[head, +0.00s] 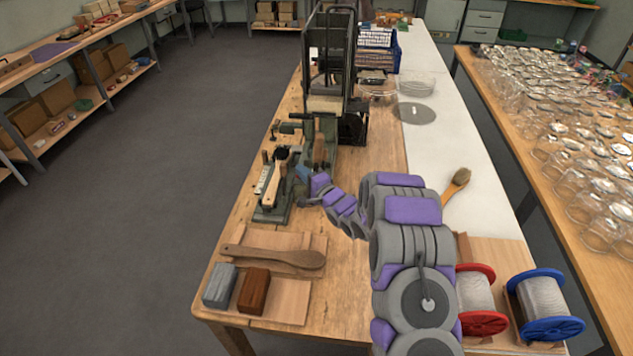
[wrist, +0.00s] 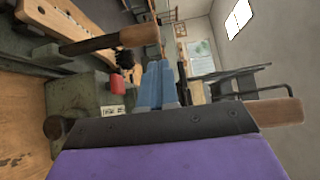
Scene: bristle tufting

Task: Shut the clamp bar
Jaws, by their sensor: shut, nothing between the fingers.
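My gripper (head: 303,173) is over the green machine on the main bench. Its pale blue fingers (wrist: 158,85) are together and empty in the wrist view. A dark bar with a wooden grip (wrist: 138,36), which looks like the clamp bar, crosses the upper left of the wrist view, apart from my fingers. It lies by a pale wooden piece with holes (wrist: 62,24). In the head view the green clamp fixture (head: 270,213) holds a pale wooden handle (head: 272,187). I cannot tell there which part is the bar or how far it stands open.
An upright wooden lever handle (head: 319,147) and a tall dark frame (head: 327,60) stand behind. A red knob (wrist: 118,88) is left of my fingers. A wooden paddle (head: 275,256), two blocks and wire spools (head: 545,300) lie nearer. Bare bench (head: 385,155) shows right of the machine.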

